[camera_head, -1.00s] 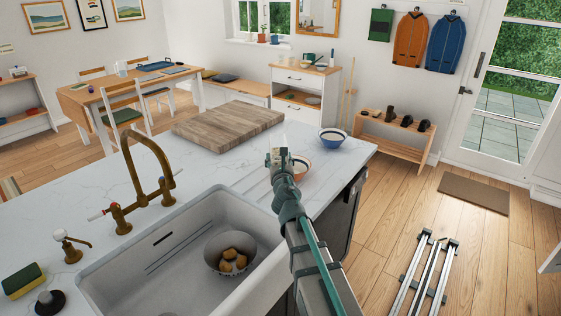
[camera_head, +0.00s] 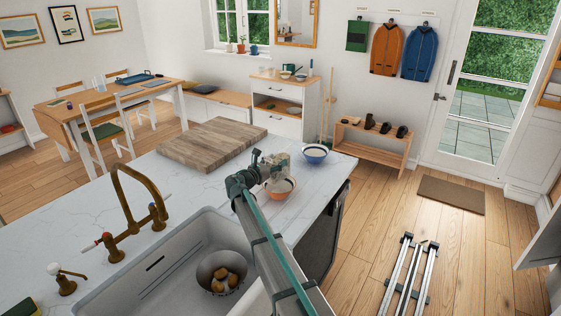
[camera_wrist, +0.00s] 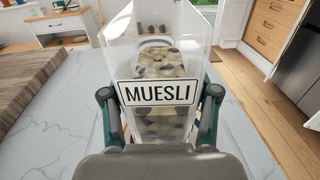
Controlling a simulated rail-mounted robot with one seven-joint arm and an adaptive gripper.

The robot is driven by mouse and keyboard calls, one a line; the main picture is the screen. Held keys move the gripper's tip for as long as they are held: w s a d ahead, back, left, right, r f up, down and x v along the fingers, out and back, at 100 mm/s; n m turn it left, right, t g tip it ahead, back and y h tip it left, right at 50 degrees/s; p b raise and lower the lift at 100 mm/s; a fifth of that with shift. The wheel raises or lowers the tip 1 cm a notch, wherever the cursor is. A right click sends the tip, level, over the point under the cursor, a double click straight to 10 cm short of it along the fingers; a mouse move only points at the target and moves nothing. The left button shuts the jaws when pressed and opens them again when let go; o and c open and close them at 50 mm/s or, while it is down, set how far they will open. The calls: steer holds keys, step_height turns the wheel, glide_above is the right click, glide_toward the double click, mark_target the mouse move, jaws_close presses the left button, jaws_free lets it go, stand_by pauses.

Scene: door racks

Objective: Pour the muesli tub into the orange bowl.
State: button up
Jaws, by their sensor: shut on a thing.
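The clear muesli tub (camera_wrist: 157,65) has a white MUESLI label and shows dark and pale flakes inside in the wrist view. My gripper (camera_wrist: 160,104) is shut on it, a finger at each side. In the head view the tub (camera_head: 276,163) is at the end of my arm, with my gripper (camera_head: 252,170) at its left. The orange bowl (camera_head: 281,194) sits on the worktop near the right edge, just below the tub in the picture. My arm partly covers it. Its contents are not clear, and I cannot tell the tub's exact height above it.
A blue bowl (camera_head: 315,154) stands behind the orange bowl. A wooden board (camera_head: 212,143) lies to the left on the white worktop (camera_head: 130,205). The sink (camera_head: 165,275), brass tap (camera_head: 135,205) and a colander (camera_head: 222,270) with brown items are in front.

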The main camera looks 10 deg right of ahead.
steer(key=w+a+r+m+g+h+p, duration=0.1)
steer(key=a+m+g+h+p, duration=0.1)
steer(key=a+m+g+p, duration=0.25)
steer(key=w+a+m+g+h+p, duration=0.1)
steer(key=w+a+m+g+h, duration=0.15)
steer(key=a+g, duration=0.45)
steer(key=s+a+f+m+g, duration=0.1)
steer(key=s+a+f+m, duration=0.1)
steer(key=a+f, duration=0.35)
steer(key=d+r+y+b, duration=0.3)
steer(key=d+y+b, duration=0.2)
steer(key=y, duration=1)
steer(key=d, duration=0.3)
steer(key=shift+s+d+y, duration=0.3)
steer(key=shift+s+y, duration=0.05)
steer(key=shift+s, duration=0.05)
